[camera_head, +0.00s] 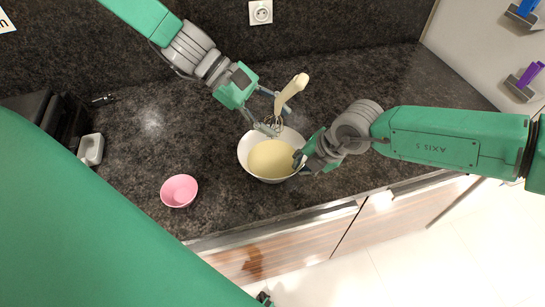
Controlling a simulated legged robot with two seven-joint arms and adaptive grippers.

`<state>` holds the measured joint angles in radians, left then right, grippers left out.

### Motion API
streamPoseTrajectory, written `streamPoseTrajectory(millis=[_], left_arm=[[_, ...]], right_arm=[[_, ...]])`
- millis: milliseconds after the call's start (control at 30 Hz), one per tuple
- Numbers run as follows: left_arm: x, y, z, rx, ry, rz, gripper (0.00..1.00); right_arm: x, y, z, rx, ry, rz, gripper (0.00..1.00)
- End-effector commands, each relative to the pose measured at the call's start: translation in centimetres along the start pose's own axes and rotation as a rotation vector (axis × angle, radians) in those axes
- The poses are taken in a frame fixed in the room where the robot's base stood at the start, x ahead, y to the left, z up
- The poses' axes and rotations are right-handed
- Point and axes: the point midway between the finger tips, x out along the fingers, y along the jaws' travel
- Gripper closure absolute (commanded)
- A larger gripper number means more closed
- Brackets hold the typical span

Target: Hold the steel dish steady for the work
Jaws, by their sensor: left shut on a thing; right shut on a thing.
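The steel dish (245,151), a round pale grey bowl, stands on the counter near its front edge. It holds a pale yellow mixture (270,161). My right gripper (302,159) is at the dish's right rim and is shut on it; its fingertips are partly hidden. A whisk with a cream handle (293,90) is tilted over the dish's back rim, its wire end low near the rim. My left gripper (276,116) is shut on the whisk. Whether the wires touch the mixture is hard to see.
A pink bowl (179,191) stands on the dark counter (130,155) left of the dish. A pale grey object (91,149) lies farther left. A wall socket (260,12) is at the back. The counter behind the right arm is clear.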

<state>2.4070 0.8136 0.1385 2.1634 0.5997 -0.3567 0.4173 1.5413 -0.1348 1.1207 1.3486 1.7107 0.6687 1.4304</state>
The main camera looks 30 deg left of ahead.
Motion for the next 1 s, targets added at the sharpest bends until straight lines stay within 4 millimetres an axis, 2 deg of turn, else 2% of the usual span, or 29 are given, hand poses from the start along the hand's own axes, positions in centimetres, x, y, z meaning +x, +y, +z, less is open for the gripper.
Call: streamPoseTrajectory(millis=[400,467,500,833,1000], left_arm=[[0.0,0.0,0.0,0.0,0.0,0.0,1.0],[0.0,0.0,0.0,0.0,0.0,0.0,1.0],[0.0,0.0,0.0,0.0,0.0,0.0,1.0],[0.0,0.0,0.0,0.0,0.0,0.0,1.0],[0.0,0.0,0.0,0.0,0.0,0.0,1.0]], right_arm=[[0.0,0.0,0.0,0.0,0.0,0.0,1.0],[0.0,0.0,0.0,0.0,0.0,0.0,0.77],[0.0,0.0,0.0,0.0,0.0,0.0,0.7],[-0.2,0.0,0.0,0.0,-0.001,0.0,0.7],[-2.2,0.0,0.1,0.0,-0.002,0.001,0.7]])
